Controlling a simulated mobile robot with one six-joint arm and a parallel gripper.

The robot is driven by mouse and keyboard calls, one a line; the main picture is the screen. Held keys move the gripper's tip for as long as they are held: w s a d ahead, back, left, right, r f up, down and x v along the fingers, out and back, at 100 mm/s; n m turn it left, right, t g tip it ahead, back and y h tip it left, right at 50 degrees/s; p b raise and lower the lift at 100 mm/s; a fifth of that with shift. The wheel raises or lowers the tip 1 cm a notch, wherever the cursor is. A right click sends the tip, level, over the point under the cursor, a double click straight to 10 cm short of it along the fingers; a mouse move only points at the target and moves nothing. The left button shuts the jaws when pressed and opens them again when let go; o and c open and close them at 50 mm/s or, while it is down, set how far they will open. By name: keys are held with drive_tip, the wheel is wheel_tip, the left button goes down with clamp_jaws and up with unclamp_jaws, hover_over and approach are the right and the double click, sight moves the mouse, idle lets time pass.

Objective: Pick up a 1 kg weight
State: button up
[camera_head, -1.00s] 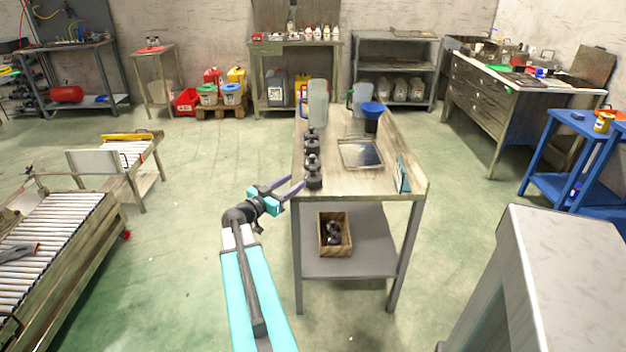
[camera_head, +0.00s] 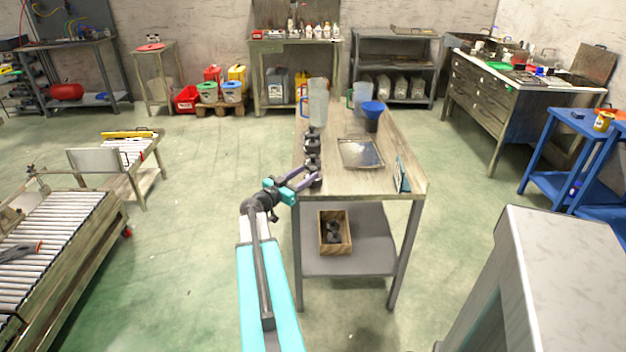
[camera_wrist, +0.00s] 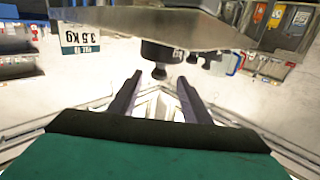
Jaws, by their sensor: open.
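Several dark weights stand in a row along the left edge of the wooden table; the nearest weight (camera_head: 312,168) is at the front end. My gripper (camera_head: 314,177) is open at this weight, at the table's near left corner. In the wrist view, which is upside down, the nearest weight (camera_wrist: 163,54) shows its round knob between the two open fingertips (camera_wrist: 159,77). The fingers do not visibly touch it. I cannot tell how far the weight sits between them. Its marking is too small to read.
A metal tray (camera_head: 362,154) lies on the table, with a clear jug (camera_head: 318,103) and a blue funnel (camera_head: 372,109) behind. A wooden box (camera_head: 335,246) with dark items sits on the lower shelf.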

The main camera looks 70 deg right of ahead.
sight(311, 170)
drive_tip(key=shift+p+x, duration=0.85)
drive_tip(key=shift+x, duration=1.55)
drive_tip(key=shift+s+r, duration=0.1)
drive_tip(key=shift+r, duration=0.05)
clamp_jaws()
drive_tip(key=shift+r, duration=0.1)
